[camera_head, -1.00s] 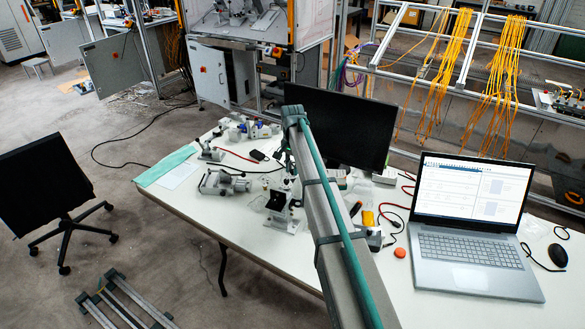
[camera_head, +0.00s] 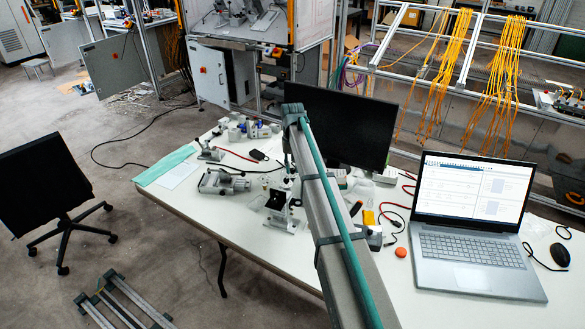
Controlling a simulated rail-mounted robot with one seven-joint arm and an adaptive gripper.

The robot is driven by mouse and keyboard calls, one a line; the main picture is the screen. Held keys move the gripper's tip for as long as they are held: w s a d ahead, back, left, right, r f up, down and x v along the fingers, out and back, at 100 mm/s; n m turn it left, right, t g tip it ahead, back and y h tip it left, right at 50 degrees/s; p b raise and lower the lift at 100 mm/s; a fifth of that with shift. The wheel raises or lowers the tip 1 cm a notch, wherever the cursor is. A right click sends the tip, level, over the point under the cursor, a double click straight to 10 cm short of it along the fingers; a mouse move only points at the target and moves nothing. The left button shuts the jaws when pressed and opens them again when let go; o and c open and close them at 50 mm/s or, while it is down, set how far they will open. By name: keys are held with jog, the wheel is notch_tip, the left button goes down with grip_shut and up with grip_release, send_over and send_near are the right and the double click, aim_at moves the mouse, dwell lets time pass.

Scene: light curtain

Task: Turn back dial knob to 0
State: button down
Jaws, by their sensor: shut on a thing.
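A small device with a black upper part and a pale metal base (camera_head: 279,222) stands near the front edge of the white table, left of my arm. My arm reaches over the table, and its far end drops down behind the upper link toward this device. My gripper (camera_head: 288,181) shows only in part at the device's top, small and partly covered by the arm. It is shut at the device. The dial knob and its scale are too small and too hidden to read, so its setting cannot be told.
A black monitor (camera_head: 338,127) stands close behind my arm. An open laptop (camera_head: 470,225) is on the right, with a mouse (camera_head: 559,255) beside it. Metal fixtures (camera_head: 222,183) and cables lie left of the device. A red button-like piece (camera_head: 401,251) lies right of my arm.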

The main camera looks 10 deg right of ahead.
aim_at(292, 169)
jog(key=n, duration=0.5)
jog(key=shift+n+b, duration=0.3)
jog(key=shift+n, duration=2.3)
jog(key=c, duration=1)
grip_release()
notch_tip(292, 169, up, 12)
jog(key=shift+r, duration=0.1)
